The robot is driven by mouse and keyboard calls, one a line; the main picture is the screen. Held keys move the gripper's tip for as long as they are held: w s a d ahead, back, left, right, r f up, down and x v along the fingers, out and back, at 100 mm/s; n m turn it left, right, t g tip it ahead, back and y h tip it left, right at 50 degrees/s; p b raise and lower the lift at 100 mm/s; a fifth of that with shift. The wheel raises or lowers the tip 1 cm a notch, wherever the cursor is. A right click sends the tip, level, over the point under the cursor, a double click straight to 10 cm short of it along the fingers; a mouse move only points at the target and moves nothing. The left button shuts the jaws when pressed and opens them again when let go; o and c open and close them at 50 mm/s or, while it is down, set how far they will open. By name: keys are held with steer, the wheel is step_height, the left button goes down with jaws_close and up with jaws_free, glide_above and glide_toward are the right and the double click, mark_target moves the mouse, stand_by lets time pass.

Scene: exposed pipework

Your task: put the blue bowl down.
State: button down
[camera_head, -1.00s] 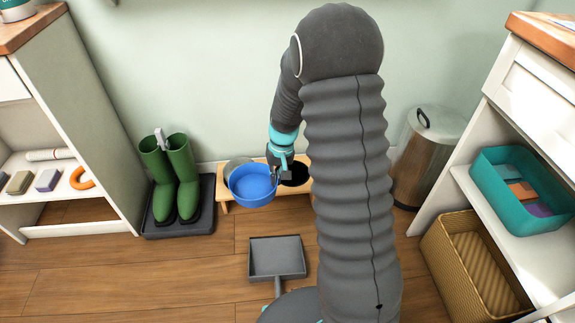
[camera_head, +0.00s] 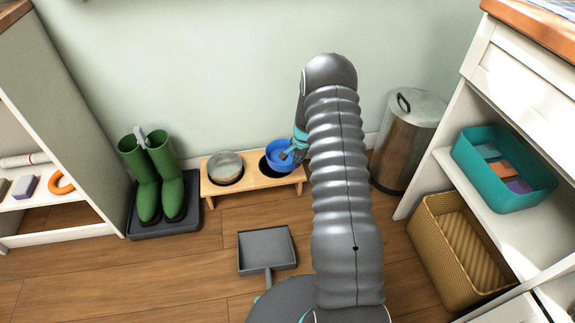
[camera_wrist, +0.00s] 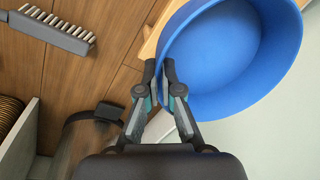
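The blue bowl (camera_head: 279,152) is over the right end of the wooden two-hole stand (camera_head: 240,188) by the wall. The front of the stand's dark right hole (camera_head: 266,168) shows below the bowl. I cannot tell whether the bowl touches the stand. My gripper (camera_head: 289,154) is at the bowl's right front side. In the wrist view the fingertips (camera_wrist: 160,68) close on the rim of the blue bowl (camera_wrist: 215,60), which fills the upper right. A steel bowl (camera_head: 225,165) sits in the stand's left hole.
Green boots (camera_head: 155,175) on a dark tray stand left of the stand. A metal bin (camera_head: 408,140) stands to its right. A grey dustpan (camera_head: 267,250) lies on the floor in front. A wicker basket (camera_head: 460,250) and teal bin (camera_head: 500,170) are in the right shelf.

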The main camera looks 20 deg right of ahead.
mark_target(289, 159)
steer(key=w+f, duration=0.1)
steer(key=w, duration=0.1)
steer(key=w+f, duration=0.1)
steer(key=w+a+f, duration=0.1)
steer(key=w, duration=0.1)
steer(key=shift+w+f, duration=0.2)
steer(key=shift+w, duration=0.15)
steer(key=shift+f, duration=2)
steer(key=shift+f, duration=0.15)
steer(key=c, duration=1.3)
jaws_free()
